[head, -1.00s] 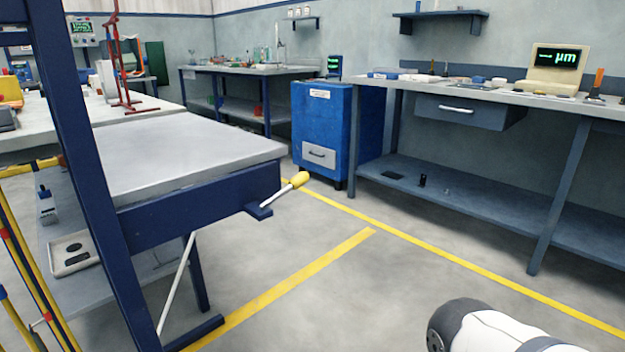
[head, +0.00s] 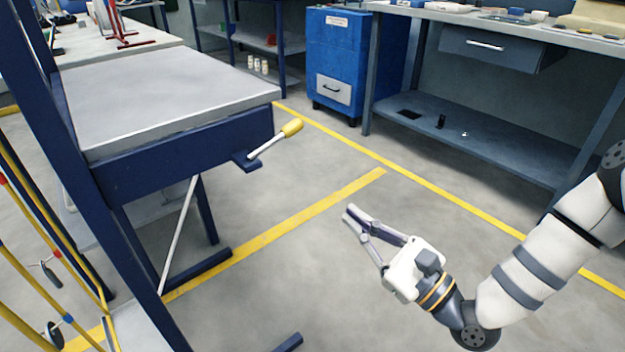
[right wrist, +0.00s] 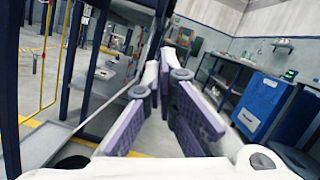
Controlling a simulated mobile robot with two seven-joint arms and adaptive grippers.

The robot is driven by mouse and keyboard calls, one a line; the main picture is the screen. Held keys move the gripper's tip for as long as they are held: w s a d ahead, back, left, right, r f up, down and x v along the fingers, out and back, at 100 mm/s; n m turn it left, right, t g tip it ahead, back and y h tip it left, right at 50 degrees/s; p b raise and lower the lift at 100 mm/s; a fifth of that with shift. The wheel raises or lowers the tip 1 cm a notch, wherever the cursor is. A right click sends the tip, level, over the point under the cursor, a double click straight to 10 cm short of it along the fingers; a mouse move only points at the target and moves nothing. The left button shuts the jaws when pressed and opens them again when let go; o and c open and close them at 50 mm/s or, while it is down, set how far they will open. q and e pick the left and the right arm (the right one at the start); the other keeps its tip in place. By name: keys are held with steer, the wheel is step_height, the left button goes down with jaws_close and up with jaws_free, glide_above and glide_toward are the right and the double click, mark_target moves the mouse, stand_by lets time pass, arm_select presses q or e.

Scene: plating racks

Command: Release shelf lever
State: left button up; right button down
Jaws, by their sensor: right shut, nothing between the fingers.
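The shelf lever (head: 268,145) is a pale rod with a yellow knob at its end. It sticks out to the right and slightly up from a small blue bracket (head: 246,161) at the right end of the rack's blue shelf beam (head: 185,150). My right gripper (head: 352,214) is in the head view, below and to the right of the lever, clearly apart from it. Its fingers are together and hold nothing. They also show in the right wrist view (right wrist: 158,75), where I cannot make out the lever. My left gripper is not in view.
The grey shelf top (head: 165,95) above the beam is bare. A blue cabinet (head: 334,60) and a workbench (head: 490,150) with a drawer stand behind. Yellow-striped rods are at the lower left. The floor between lever and gripper is clear.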

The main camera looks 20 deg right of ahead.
mark_target(275, 140)
steer(key=shift+w+d+r+m+t, duration=0.15)
steer(key=shift+d+r+t, duration=0.1)
steer(key=shift+r, duration=0.2)
steer(key=shift+d+r+m+t, duration=0.15)
steer(key=shift+d+r, duration=0.05)
steer(key=shift+r, duration=0.2)
arm_select(q)
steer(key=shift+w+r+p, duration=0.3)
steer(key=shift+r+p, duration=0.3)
steer(key=shift+p, duration=0.1)
arm_select(e)
steer(key=s+r+x, duration=0.1)
steer(key=r+x, duration=0.1)
steer(key=x, duration=1.1)
steer(key=shift+a+r, duration=0.25)
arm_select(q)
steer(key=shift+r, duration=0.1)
arm_select(e)
steer(key=shift+s+r, duration=0.1)
arm_select(q)
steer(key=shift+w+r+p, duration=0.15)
steer(key=shift+p, duration=0.15)
arm_select(e)
steer(key=shift+r+n+y, duration=0.2)
steer(key=shift+n+y, duration=0.1)
steer(key=shift+n, duration=0.3)
